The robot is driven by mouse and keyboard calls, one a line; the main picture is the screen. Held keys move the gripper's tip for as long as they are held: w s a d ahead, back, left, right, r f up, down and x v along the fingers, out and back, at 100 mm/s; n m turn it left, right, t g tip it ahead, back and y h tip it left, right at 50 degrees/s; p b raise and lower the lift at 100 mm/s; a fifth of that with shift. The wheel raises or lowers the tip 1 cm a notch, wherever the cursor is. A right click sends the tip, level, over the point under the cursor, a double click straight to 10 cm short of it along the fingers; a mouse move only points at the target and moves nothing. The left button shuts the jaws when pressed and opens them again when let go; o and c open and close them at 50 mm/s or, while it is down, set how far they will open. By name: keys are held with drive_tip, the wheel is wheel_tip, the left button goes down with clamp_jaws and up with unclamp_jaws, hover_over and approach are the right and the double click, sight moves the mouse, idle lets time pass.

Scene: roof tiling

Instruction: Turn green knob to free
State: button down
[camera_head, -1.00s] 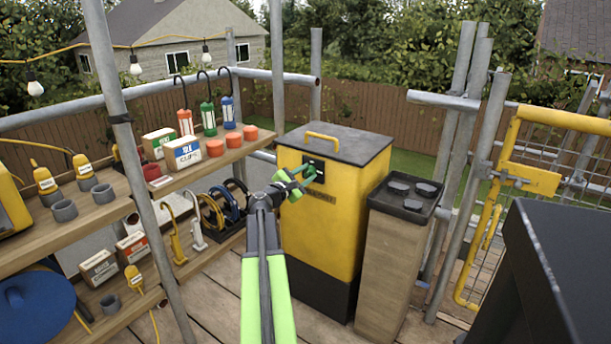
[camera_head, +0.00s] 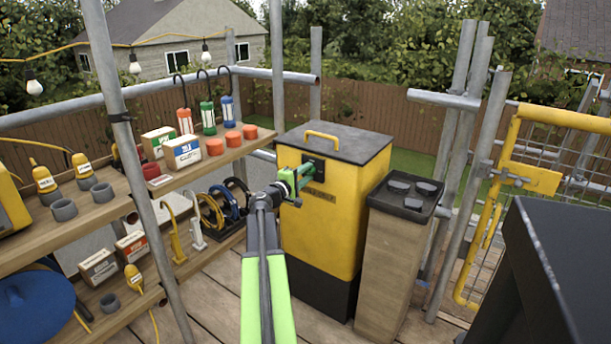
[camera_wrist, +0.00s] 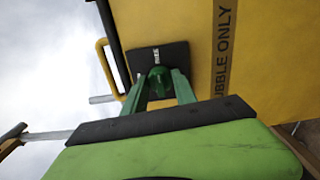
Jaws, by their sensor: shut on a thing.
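The green knob (camera_wrist: 160,78) sits on a small black plate (camera_wrist: 158,58) with a white label, on the side of the yellow rubble bin (camera_head: 342,225). My gripper (camera_head: 303,174) reaches up to the plate. In the wrist view my gripper (camera_wrist: 160,88) has its two green fingers on either side of the knob, shut on it. In the head view the fingers hide the knob. The label is too small to read.
A wooden post box with a black tray top (camera_head: 405,195) stands right of the bin. Shelves (camera_head: 75,215) with lamps, boxes and cups are at the left. A scaffold pole (camera_head: 130,150) rises in front of them.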

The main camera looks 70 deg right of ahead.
drive_tip(key=shift+m, duration=0.5)
drive_tip(key=c, duration=1)
unclamp_jaws()
drive_tip(key=v, duration=1.7)
drive_tip(key=shift+a, duration=0.3)
